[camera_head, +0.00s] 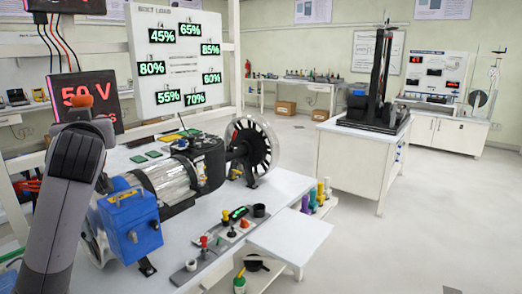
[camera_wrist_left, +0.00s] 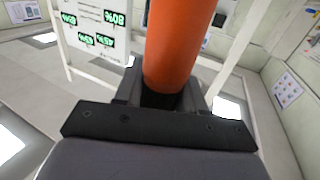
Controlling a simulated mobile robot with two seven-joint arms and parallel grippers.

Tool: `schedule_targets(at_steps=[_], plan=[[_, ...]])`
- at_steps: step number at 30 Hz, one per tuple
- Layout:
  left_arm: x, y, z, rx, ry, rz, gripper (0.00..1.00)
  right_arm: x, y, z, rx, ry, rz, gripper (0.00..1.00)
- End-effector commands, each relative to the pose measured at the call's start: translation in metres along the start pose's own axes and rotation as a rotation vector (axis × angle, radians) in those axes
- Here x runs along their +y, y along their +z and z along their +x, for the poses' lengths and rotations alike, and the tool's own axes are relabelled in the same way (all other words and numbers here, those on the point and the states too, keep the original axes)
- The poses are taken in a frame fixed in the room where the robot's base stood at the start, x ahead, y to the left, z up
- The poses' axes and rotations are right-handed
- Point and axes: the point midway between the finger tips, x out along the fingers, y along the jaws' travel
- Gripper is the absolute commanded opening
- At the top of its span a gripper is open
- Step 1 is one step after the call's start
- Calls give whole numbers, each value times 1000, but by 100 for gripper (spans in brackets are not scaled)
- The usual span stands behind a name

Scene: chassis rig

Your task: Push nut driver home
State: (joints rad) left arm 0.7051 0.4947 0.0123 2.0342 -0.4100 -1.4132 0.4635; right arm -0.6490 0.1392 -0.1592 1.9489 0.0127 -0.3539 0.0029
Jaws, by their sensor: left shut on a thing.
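My left gripper (camera_wrist_left: 160,98) is shut on an orange handle (camera_wrist_left: 178,45), which looks like that of the nut driver. The handle stands up from between the fingers in the left wrist view; its lower end is hidden by the gripper. In the head view the orange handle (camera_head: 80,101) shows small above my grey left arm at the left, in front of the red-lit 50 V display. Several handles in purple (camera_head: 305,203), green (camera_head: 312,195), yellow (camera_head: 320,191) and blue (camera_head: 327,187) stand upright at the bench's right edge. My right gripper is out of view.
A motor rig with a blue box (camera_head: 130,222) and a spoked wheel (camera_head: 254,146) fills the bench (camera_head: 275,186). Small coloured knobs (camera_head: 205,242) stand along its front. A white side shelf (camera_head: 290,237) juts out at the right.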

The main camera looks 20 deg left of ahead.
Motion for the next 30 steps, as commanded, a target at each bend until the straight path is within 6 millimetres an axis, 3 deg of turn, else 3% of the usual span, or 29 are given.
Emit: schedule_targets(at_steps=[6,20,30], plan=[[20,40,-12,4,159,5,13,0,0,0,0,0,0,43],[51,111,-41,2,441,6,13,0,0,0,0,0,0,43],[68,173,-78,-3,677,6,13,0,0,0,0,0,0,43]])
